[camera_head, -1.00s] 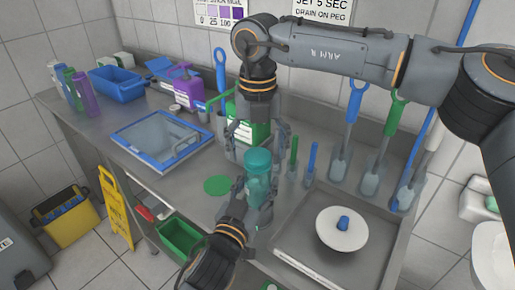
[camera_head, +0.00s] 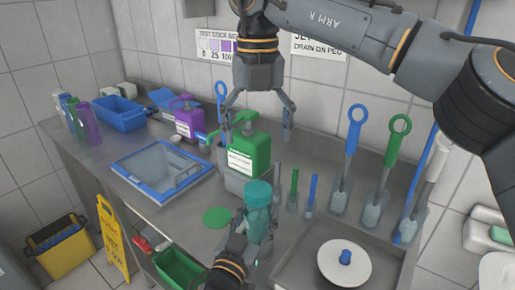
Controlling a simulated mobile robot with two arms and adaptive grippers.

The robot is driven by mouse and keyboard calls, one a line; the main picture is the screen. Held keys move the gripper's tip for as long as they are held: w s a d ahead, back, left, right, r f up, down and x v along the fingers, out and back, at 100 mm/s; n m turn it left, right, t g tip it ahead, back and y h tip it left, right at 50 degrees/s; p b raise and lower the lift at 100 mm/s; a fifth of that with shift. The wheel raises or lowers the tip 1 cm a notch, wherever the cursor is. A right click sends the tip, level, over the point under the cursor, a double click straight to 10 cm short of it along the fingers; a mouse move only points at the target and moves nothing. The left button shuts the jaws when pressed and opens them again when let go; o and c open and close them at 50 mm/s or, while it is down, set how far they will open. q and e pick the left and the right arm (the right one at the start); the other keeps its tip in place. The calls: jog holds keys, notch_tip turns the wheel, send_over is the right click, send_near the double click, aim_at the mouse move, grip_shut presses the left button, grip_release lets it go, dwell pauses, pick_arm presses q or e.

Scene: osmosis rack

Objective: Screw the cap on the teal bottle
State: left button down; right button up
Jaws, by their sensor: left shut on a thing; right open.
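The teal bottle (camera_head: 258,224) stands upright near the counter's front edge, left of the sink basin. A teal cap (camera_head: 258,192) sits on its top; I cannot tell how tightly it is seated. My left gripper (camera_head: 255,238) is shut around the lower part of the bottle and hides some of it. My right gripper (camera_head: 259,125) points down above and behind the bottle, fingers wide apart and empty. It is clear of the cap, with the green jug behind and below it.
A green jug (camera_head: 250,150) and a purple jug (camera_head: 190,123) stand behind. A green disc (camera_head: 217,217) lies left of the bottle. Upright scoops (camera_head: 376,195) line the back right. The sink basin (camera_head: 300,245) holds a white disc (camera_head: 343,262). A blue-framed tray (camera_head: 160,172) lies left.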

pick_arm(q)
jog(key=shift+c, duration=2)
grip_release()
jog(key=v, duration=1.2)
